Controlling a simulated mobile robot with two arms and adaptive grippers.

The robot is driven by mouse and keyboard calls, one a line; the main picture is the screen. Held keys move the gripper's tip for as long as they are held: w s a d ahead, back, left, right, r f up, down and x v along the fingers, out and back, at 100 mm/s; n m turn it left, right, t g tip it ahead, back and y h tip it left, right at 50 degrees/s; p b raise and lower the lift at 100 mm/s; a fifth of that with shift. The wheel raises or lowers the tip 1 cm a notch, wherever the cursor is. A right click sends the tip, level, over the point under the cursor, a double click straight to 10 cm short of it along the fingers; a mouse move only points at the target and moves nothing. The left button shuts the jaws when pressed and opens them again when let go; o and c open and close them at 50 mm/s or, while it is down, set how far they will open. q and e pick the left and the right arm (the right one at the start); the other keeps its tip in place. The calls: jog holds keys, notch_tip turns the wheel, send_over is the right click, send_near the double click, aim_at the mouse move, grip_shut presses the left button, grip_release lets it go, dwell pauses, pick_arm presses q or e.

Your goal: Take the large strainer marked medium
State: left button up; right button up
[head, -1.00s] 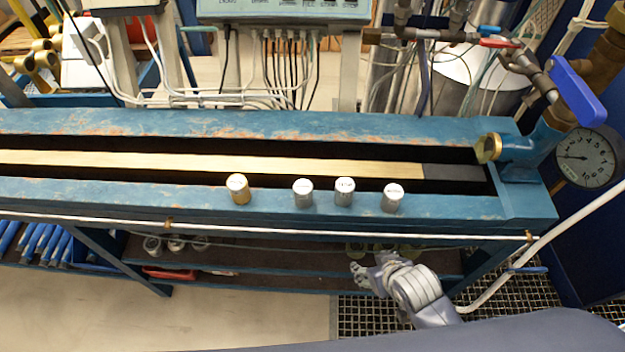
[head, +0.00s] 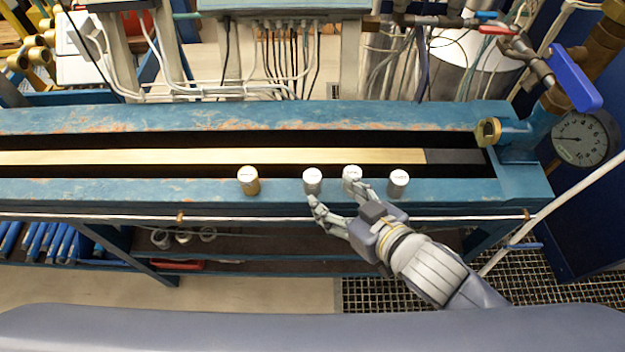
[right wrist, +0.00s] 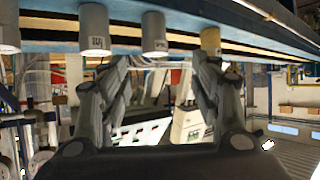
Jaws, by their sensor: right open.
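Three silver cylinders with white labelled tops stand upright on the blue bench's front rail: a left one (head: 312,182), a middle one (head: 351,180) and a right one (head: 398,184). A brass cylinder (head: 248,182) stands to their left. The labels are too small to read, so I cannot tell which is marked medium. My right gripper (head: 332,196) is open and empty at the rail's front edge, beside the left and middle silver cylinders. The right wrist view shows its spread fingers (right wrist: 163,75) near the left silver cylinder (right wrist: 154,35); contact is unclear. My left gripper is out of view.
The blue bench (head: 130,190) has a long slot with a brass-coloured strip (head: 220,157) behind the cylinders. A white pipe (head: 90,216) runs along its front. A blue-handled valve (head: 575,80) and a gauge (head: 580,138) stand at the right end. The rail's left part is clear.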

aim_at(314, 177)
jog(key=x, duration=0.2)
jog(key=p+x, duration=0.1)
jog(key=x, duration=0.2)
jog(key=p+x, duration=0.1)
jog(key=x, duration=0.2)
jog(key=shift+w+d+r, duration=0.2)
jog(key=shift+w+d, duration=0.05)
jog(key=shift+w, duration=0.15)
jog(key=shift+w+a+f, duration=0.15)
jog(key=shift+f, duration=0.05)
jog(key=shift+c, duration=0.4)
jog(key=c, duration=1.1)
